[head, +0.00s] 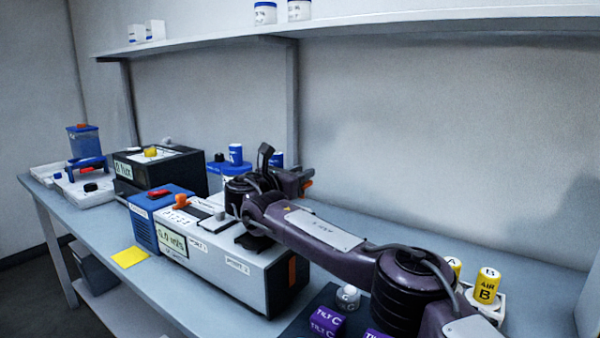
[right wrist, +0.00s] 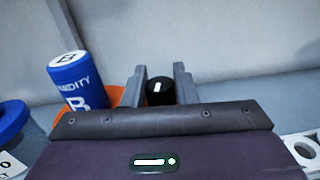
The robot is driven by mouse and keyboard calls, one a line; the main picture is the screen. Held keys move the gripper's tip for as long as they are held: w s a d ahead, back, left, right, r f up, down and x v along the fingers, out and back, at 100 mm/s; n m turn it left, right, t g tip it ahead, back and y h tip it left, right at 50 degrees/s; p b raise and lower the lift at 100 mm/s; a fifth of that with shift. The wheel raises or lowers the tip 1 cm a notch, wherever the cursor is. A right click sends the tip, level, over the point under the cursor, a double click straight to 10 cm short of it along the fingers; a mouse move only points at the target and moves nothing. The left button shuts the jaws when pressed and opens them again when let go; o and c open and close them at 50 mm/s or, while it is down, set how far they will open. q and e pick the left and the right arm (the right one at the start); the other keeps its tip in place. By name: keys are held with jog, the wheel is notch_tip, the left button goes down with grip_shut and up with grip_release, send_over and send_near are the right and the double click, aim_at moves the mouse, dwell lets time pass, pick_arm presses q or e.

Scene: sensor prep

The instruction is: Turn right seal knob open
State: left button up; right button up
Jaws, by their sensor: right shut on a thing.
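My right gripper (head: 297,179) reaches over the white instrument box toward the back of the bench. In the right wrist view, its two grey fingers (right wrist: 161,88) are closed on the sides of a black round knob (right wrist: 160,93) with a short white mark, which stands nearly upright in that picture. An orange body (right wrist: 112,97) shows around and behind the fingers. In the head view the knob is hidden behind my gripper, and only a bit of orange (head: 308,184) shows beside it. My left gripper is not in view.
A blue "HUMIDITY B" cylinder (right wrist: 72,82) stands left of the fingers. The white instrument box (head: 238,265) lies beneath my arm, with a blue unit (head: 145,228) beside it. Yellow cylinders (head: 487,285) and purple "TILT C" blocks (head: 326,322) are at right. A shelf (head: 350,30) runs above.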

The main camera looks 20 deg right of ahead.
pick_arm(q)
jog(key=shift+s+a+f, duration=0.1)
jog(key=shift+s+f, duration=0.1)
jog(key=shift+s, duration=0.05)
pick_arm(e)
jog(key=o, duration=1)
jog(key=shift+c, duration=0.2)
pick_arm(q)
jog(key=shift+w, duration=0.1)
pick_arm(e)
jog(key=shift+s+a, duration=0.15)
jog(key=shift+a, duration=0.1)
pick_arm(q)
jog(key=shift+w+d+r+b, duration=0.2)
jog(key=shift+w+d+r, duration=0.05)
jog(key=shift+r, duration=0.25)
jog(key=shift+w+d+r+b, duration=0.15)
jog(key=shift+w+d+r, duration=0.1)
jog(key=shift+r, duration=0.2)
pick_arm(e)
jog(key=v, duration=0.7)
